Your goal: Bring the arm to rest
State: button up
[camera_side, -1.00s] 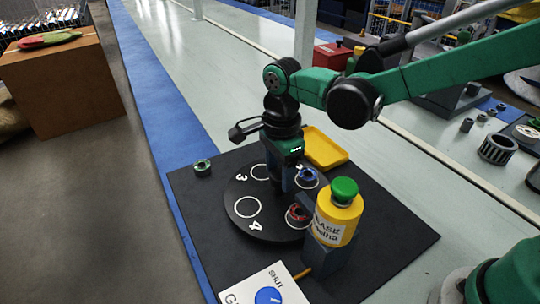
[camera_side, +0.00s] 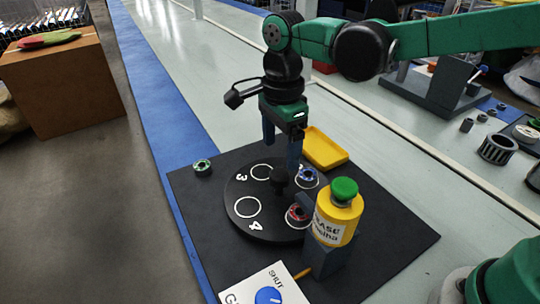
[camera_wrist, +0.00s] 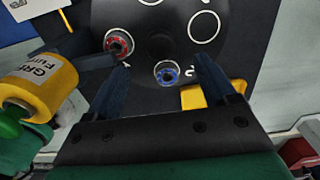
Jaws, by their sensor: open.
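My gripper (camera_side: 281,152) is open and empty, pointing down above the black round turntable (camera_side: 272,225). In the wrist view its two blue fingers (camera_wrist: 163,66) stand wide apart with nothing held between them. The turntable has white numbered circles and a dark central knob (camera_side: 280,178). A blue ring-shaped part (camera_side: 309,177) and a red one (camera_side: 297,214) sit on it; they also show in the wrist view, blue (camera_wrist: 167,75) and red (camera_wrist: 118,43). A green ring-shaped part (camera_side: 202,167) lies on the black mat, left of the turntable.
A yellow bottle with a green cap (camera_side: 337,218) stands in a dark holder at the turntable's right front. A yellow tray (camera_side: 325,150) lies behind. A white panel marked SHUT with a blue dial (camera_side: 268,296) is at the front. The mat's right part (camera_side: 395,232) is clear.

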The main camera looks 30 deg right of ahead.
jog(key=shift+d, duration=0.1)
jog(key=s+d+r+n+t, duration=0.1)
jog(key=s+d+n+t, duration=0.6)
jog(key=d+n, duration=0.5)
jog(key=n, duration=0.6)
jog(key=shift+s+d, duration=0.15)
jog(key=shift+s, duration=0.25)
